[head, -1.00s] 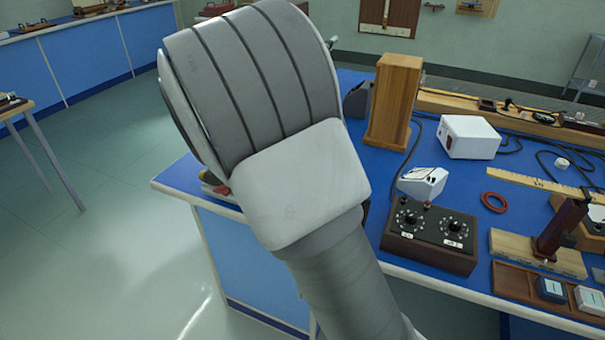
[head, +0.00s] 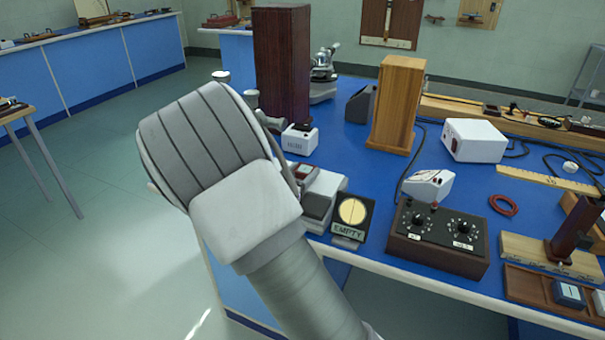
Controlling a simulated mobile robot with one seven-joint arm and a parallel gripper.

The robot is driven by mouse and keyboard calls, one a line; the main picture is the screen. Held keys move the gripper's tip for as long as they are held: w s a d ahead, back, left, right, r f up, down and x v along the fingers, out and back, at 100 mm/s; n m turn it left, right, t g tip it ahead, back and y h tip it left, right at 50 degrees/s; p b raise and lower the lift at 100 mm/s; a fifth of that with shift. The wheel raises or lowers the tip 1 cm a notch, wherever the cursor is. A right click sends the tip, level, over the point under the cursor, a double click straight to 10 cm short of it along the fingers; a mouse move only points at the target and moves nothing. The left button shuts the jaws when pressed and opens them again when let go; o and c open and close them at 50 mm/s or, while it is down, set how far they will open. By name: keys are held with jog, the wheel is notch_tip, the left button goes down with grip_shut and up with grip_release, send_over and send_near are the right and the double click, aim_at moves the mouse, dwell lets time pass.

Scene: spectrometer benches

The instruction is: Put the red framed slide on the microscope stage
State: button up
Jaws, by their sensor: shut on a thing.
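My arm's large grey striped link and pale housing fill the left middle of the head view. I cannot make out my gripper's fingers; the arm covers the space behind it. I cannot make out the red framed slide as a distinct thing. A microscope (head: 323,70) stands at the back of the blue bench, partly hidden behind a tall dark red wooden block (head: 283,65). Its stage is too small to tell in detail. A pale grey and white object (head: 322,198) with a small reddish part shows just right of my arm; what it is stays unclear.
The blue bench (head: 345,160) holds an "EMPTY" sign (head: 350,217), a dark control box with dials (head: 437,238), a white box (head: 472,139), a light wooden block (head: 398,105) and a red ring (head: 503,205). Cables lie at the right.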

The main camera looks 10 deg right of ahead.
jog(key=shift+f, duration=0.15)
jog(key=o, duration=1.4)
jog(key=shift+c, duration=0.2)
